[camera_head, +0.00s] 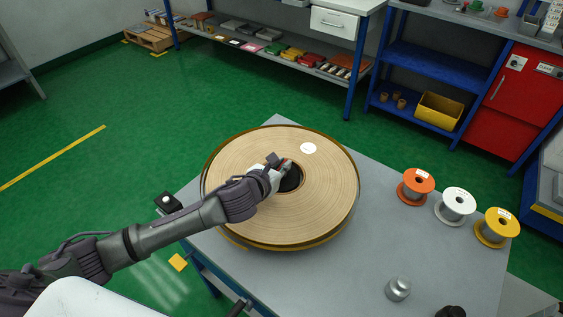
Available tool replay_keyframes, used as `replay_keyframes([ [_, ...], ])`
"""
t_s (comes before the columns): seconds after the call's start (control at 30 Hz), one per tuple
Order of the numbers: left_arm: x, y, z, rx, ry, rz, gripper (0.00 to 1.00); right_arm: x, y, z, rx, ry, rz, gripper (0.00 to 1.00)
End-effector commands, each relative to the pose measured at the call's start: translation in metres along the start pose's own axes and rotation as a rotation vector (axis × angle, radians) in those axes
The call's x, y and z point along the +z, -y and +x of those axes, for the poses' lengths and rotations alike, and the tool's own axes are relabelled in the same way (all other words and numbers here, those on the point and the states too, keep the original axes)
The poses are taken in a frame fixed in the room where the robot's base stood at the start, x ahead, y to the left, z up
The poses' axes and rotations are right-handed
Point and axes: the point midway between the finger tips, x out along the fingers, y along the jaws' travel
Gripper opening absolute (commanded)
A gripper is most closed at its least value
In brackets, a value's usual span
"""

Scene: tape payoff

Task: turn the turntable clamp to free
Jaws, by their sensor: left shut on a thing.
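A large round tape reel (325,190) lies flat on the turntable at the left part of the grey table (385,255). The turntable's brassy rim (352,205) shows around the reel. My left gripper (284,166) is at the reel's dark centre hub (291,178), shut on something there.
Orange (417,185), white (455,205) and yellow (496,227) spools stand at the table's right. A metal weight (398,289) stands near the front. A small black box (169,202) with a pale button sits at the left edge. The table between reel and spools is clear.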

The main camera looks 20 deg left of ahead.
Motion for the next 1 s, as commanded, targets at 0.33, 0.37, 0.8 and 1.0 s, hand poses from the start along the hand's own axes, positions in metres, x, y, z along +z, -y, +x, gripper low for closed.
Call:
replay_keyframes([
  [0.33,0.005,0.002,-0.002,0.29,-0.003,-0.125,0.0,-0.005,0.003,-0.039,-0.004,-0.002,0.0,0.4],
  [0.37,0.005,0.003,-0.002,0.316,-0.003,-0.135,0.0,-0.005,0.003,-0.042,-0.004,-0.003,0.0,0.4],
  [0.8,0.003,0.003,-0.001,0.703,-0.002,-0.293,0.0,-0.008,0.001,-0.075,-0.003,-0.003,-0.001,0.4],
  [1.0,0.002,0.002,0.0,0.878,-0.002,-0.365,0.0,-0.009,0.0,-0.079,-0.002,-0.002,-0.001,0.4],
])
